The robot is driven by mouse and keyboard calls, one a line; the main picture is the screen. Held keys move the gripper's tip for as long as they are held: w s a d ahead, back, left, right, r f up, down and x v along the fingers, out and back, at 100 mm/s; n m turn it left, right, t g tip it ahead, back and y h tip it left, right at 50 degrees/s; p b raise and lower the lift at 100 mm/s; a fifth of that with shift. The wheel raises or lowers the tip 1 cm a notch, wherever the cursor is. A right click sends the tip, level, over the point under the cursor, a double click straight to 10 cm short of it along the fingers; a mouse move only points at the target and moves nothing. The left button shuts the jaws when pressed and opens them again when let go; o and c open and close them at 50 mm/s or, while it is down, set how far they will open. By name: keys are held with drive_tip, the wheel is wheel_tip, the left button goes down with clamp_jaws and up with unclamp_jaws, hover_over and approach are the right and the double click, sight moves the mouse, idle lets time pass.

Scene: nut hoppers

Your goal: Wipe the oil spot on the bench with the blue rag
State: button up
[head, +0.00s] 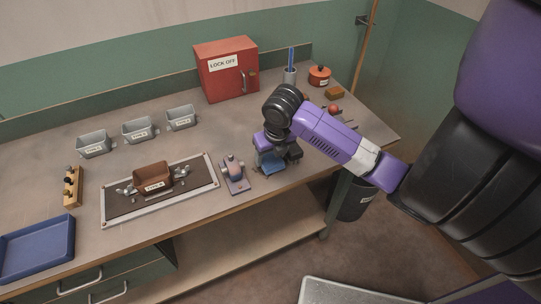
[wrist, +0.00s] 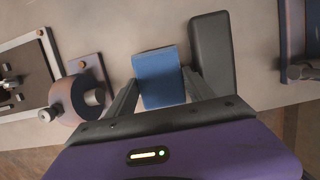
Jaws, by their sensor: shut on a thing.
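My gripper (head: 268,158) is at the front right part of the bench (head: 225,125), pointing down. It is shut on the blue rag (wrist: 158,72), which shows as a folded blue block between the two fingers in the wrist view. I cannot make out the oil spot in either view; the arm and gripper hide part of the bench.
A dark grey block (wrist: 211,52) lies right of the rag. A small device with a round body (head: 232,170) stands close on the left, beside a framed tray (head: 213,176) with a brown hopper (head: 152,176). A red lock-off box (head: 226,70) and red pot (head: 319,75) stand behind.

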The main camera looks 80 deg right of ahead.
drive_tip(key=shift+f+b, duration=0.4)
